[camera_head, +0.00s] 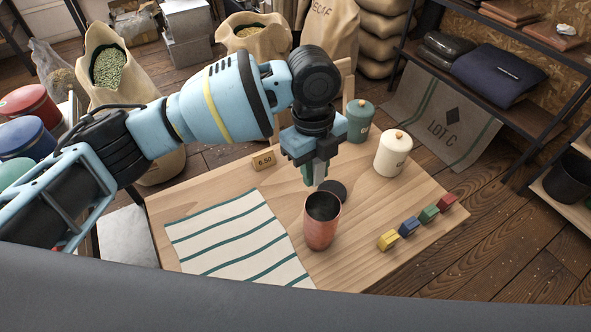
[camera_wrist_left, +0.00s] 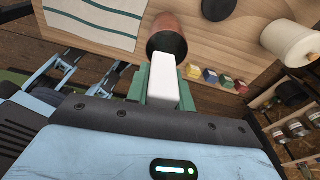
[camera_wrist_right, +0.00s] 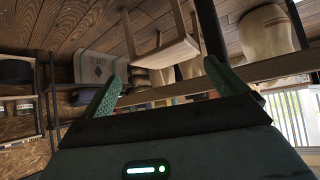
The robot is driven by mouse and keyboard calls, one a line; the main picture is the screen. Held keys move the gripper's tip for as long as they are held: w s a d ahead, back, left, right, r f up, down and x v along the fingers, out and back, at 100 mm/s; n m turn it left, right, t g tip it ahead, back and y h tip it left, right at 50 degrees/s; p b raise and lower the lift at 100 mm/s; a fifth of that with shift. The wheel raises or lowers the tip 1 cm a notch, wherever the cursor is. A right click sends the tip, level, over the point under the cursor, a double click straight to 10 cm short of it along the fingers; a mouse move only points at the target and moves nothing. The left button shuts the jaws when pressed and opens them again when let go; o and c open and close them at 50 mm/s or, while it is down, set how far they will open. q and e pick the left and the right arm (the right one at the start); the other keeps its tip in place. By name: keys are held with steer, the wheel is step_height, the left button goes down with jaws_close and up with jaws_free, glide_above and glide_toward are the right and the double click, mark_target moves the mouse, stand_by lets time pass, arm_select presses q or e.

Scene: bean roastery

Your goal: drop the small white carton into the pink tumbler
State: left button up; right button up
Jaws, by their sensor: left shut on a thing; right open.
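The pink tumbler (camera_head: 320,230) is coppery and stands upright on the wooden table, its dark open mouth facing up. It also shows in the left wrist view (camera_wrist_left: 170,30). My left gripper (camera_head: 319,178) points down above the table, just behind the tumbler in the head view. It is shut on the small white carton (camera_wrist_left: 164,84), which sits between the green fingers and is mostly hidden in the head view. In the left wrist view the carton's far end overlaps the tumbler's rim; I cannot tell the height between them. My right gripper (camera_wrist_right: 166,78) is open and empty.
A dark round disc (camera_head: 333,189) lies behind the tumbler. A cream canister (camera_head: 392,155) and a green canister (camera_head: 359,122) stand at the back right. Several coloured blocks (camera_head: 409,225) line the right side.

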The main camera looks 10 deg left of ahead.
arm_select(q)
steer(key=shift+s+d+r+m, duration=0.1)
steer(key=shift+d+r+m, duration=0.1)
steer(key=shift+d+m, duration=0.3)
steer(key=shift+a, duration=0.1)
arm_select(e)
steer(key=shift+w+r, duration=0.2)
arm_select(q)
steer(key=shift+f, duration=0.1)
step_height(320, 180, down, 6)
steer(key=b, duration=0.2)
arm_select(e)
steer(key=shift+g, duration=0.4)
steer(key=s+f, duration=0.3)
steer(key=shift+a+f, duration=0.2)
steer(key=shift+a, duration=0.2)
steer(key=shift+r, duration=0.1)
arm_select(q)
steer(key=o, duration=1)
arm_select(e)
steer(key=shift+w, duration=0.1)
